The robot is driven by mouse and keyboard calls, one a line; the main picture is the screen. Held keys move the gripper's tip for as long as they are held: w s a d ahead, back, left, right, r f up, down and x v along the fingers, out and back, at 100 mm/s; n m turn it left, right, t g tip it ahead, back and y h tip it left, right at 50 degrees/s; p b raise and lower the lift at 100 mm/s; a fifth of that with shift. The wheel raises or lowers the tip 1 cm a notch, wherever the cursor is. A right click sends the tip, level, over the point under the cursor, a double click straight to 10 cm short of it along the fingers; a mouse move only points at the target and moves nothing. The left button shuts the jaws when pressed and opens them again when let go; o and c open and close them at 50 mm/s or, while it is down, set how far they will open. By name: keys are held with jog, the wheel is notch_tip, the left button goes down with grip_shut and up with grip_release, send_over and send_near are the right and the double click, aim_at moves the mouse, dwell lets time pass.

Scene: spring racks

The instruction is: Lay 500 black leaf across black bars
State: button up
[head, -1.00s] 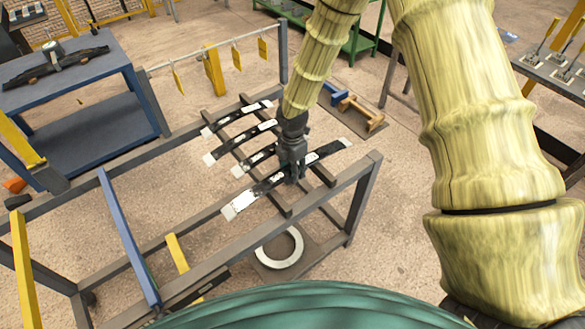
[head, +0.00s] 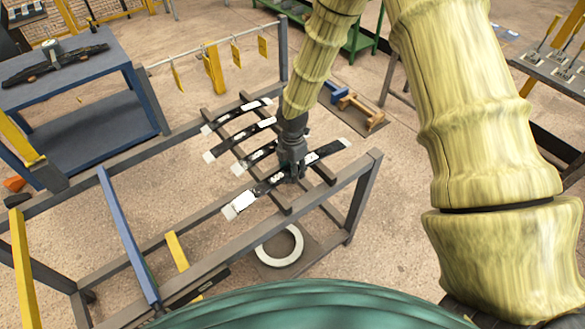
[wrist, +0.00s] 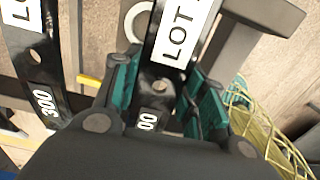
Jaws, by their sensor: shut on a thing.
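My gripper (head: 291,168) is shut on the middle of a black leaf (head: 264,187) with white end patches. The leaf lies crosswise over the two black bars of the rack, the left bar (head: 280,204) and the right bar (head: 322,172), at their near end. I cannot tell whether it touches them. In the wrist view the leaf (wrist: 159,74) runs between the teal finger pads, with a white LOT label. Its printed number is partly hidden, with only "00" showing.
Three other labelled leaves lie across the same bars behind it; the nearest, marked 300, shows in the wrist view (wrist: 35,60). A blue cart (head: 75,80) stands at the left. Yellow tags hang from a rail (head: 205,50) behind. A white ring (head: 279,245) lies below the frame.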

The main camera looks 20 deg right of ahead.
jog(key=o, duration=1.2)
jog(key=shift+f, duration=0.15)
notch_tip(320, 180, up, 12)
dwell(0.5)
